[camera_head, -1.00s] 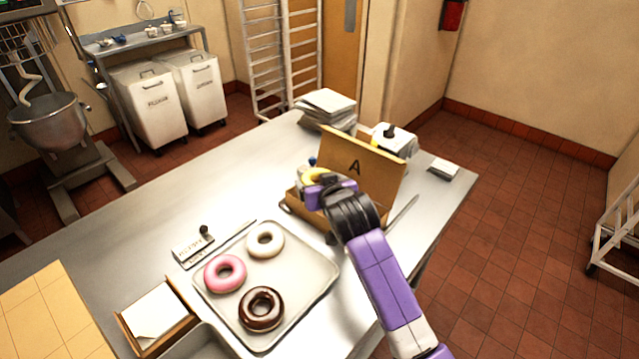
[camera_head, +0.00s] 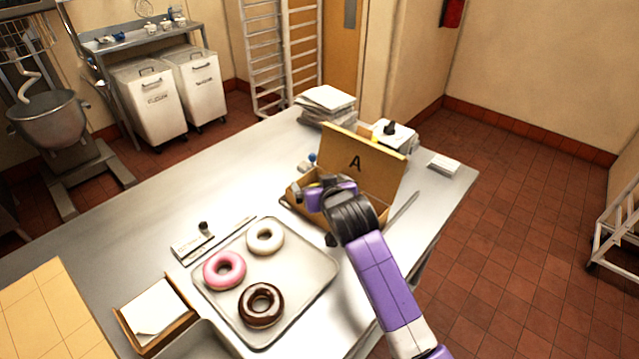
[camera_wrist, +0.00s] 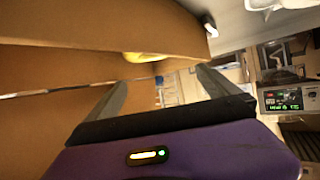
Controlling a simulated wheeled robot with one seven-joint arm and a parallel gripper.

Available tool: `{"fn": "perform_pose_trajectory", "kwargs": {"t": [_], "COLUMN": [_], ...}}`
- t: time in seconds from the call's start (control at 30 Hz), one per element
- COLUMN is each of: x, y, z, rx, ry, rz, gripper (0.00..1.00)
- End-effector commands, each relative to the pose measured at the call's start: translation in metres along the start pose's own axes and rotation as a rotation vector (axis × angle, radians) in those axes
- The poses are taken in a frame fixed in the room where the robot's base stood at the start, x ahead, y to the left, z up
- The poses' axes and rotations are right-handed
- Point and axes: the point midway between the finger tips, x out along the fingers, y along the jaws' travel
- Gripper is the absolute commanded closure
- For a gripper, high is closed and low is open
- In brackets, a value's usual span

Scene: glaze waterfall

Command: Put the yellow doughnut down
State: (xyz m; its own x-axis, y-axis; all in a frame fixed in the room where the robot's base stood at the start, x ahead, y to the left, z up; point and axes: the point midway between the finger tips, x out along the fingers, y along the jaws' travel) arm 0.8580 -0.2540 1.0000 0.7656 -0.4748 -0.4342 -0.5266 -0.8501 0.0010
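In the wrist view, part of the yellow doughnut (camera_wrist: 146,57) shows beyond my fingertips, partly covered by cardboard. The two fingers are spread apart with a clear gap between them, and the doughnut appears free of them. My gripper is low at the open cardboard box (camera_head: 293,203), whose raised lid (camera_head: 372,165) bears an "A". How the doughnut rests on the box floor is hidden.
A metal tray (camera_head: 300,300) nearer on the table holds a white doughnut (camera_head: 265,237), a pink doughnut (camera_head: 225,269) and a chocolate doughnut (camera_head: 261,305). A paper stack (camera_head: 327,101) stands behind the box. The table left of the box is mostly clear.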

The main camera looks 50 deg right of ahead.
Motion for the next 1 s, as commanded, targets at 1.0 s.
{"fn": "perform_pose_trajectory", "kwargs": {"t": [1.0], "x": [-0.115], "y": [-0.001], "z": [-0.011], "rx": [0.001], "ry": [0.0], "rz": [-0.001], "gripper": [0.0]}}
